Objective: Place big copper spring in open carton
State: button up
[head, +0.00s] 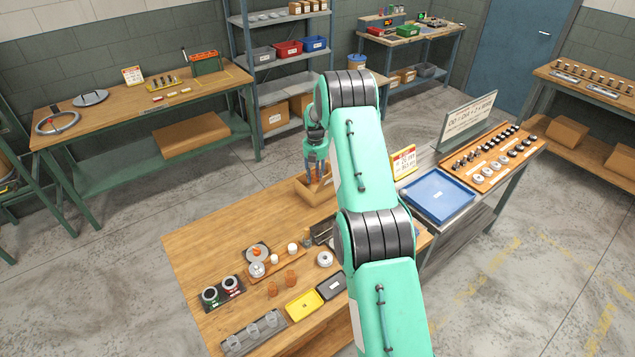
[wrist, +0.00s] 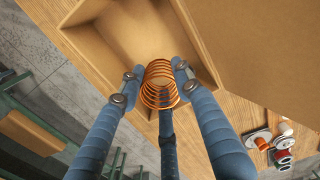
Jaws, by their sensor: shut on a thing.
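The big copper spring (wrist: 160,86) is a coil of orange wire between the blue fingers of my gripper (wrist: 157,76). My gripper is shut on it. The open carton (wrist: 150,28) is brown cardboard, and its bare inside shows just past the spring in the wrist view. The spring overlaps the carton's near edge in that view; its exact height above the carton cannot be told. In the head view my gripper (head: 317,168) hangs over the carton (head: 311,192) at the bench's far edge. My arm covers part of the carton there, and the spring is hardly distinguishable.
The wooden bench (head: 215,240) is clear on its left. A blue tray (head: 438,195) and a yellow-red sign (head: 403,162) stand right of my arm.

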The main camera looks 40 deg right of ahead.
aim_at(316, 172)
jog(key=shift+f, duration=1.4)
jog(key=shift+f, duration=1.9)
jog(key=shift+f, duration=0.15)
jog(key=o, duration=1)
jog(key=shift+o, duration=0.2)
jog(key=shift+r, duration=6.15)
